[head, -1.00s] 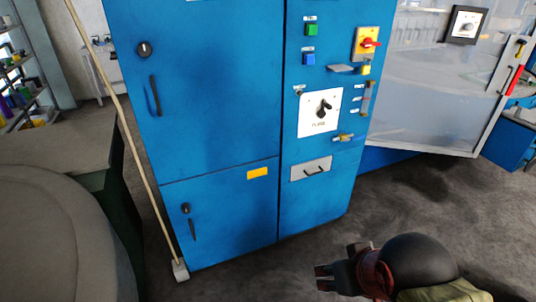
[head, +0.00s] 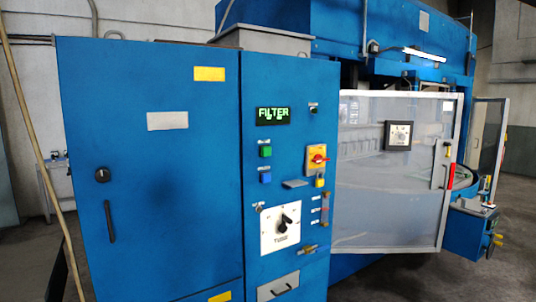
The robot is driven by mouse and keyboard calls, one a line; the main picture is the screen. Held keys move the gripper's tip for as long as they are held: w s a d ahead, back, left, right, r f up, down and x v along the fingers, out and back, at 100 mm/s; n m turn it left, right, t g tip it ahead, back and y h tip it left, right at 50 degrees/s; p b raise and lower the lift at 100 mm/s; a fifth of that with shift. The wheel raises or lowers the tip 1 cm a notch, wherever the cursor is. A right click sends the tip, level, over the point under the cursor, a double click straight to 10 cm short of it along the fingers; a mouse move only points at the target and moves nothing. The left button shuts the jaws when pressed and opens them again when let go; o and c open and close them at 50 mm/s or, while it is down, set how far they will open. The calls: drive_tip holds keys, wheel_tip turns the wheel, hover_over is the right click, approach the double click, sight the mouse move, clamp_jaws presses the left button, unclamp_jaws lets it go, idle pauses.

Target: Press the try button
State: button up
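The blue control cabinet (head: 150,170) stands in front of me, and its right-hand panel carries the controls. A green square button (head: 265,151) sits below the lit display, with a blue square button (head: 265,177) just under it. A small dark button or switch (head: 313,107) is to the right of the display, and a yellow piece (head: 320,182) sits below the red rotary switch (head: 318,158). The small labels are too small to read, so I cannot tell which one is the try button. My gripper is not in view.
The display (head: 273,116) reads "FILTER". A large black knob (head: 288,217) is on a white plate lower down. A clear guard door (head: 390,170) stands to the right of the cabinet. A wooden pole (head: 40,150) leans at the left.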

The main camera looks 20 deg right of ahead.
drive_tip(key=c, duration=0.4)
